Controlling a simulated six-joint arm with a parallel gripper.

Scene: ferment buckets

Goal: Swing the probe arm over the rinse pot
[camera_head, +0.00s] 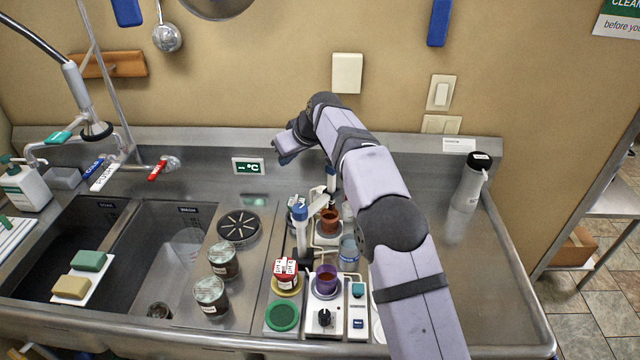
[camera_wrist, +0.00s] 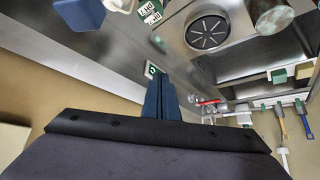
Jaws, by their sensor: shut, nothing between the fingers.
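In the head view, a white probe arm with a blue cap (camera_head: 300,213) stands among the small cups at the middle of the counter. A second blue-capped upright (camera_head: 331,176) stands behind it, partly hidden by my arm. A purple cup (camera_head: 326,281) with dark contents sits on the white knob unit in front; an orange-brown cup (camera_head: 329,222) sits farther back. A clear bluish pot (camera_head: 348,250) is beside my arm; I cannot tell for certain which one is the rinse pot. My gripper (camera_head: 284,150) is shut and empty, above and behind the probe arm, near the wall; its blue fingers (camera_wrist: 161,98) show together in the wrist view.
A red-labelled jar (camera_head: 286,272) and a green-topped dish (camera_head: 282,316) stand left of the knob unit. Two lidded jars (camera_head: 210,295) and a black slotted drain (camera_head: 238,227) are near the sink (camera_head: 170,262). A bottle (camera_head: 470,183) stands right; the counter there is mostly clear.

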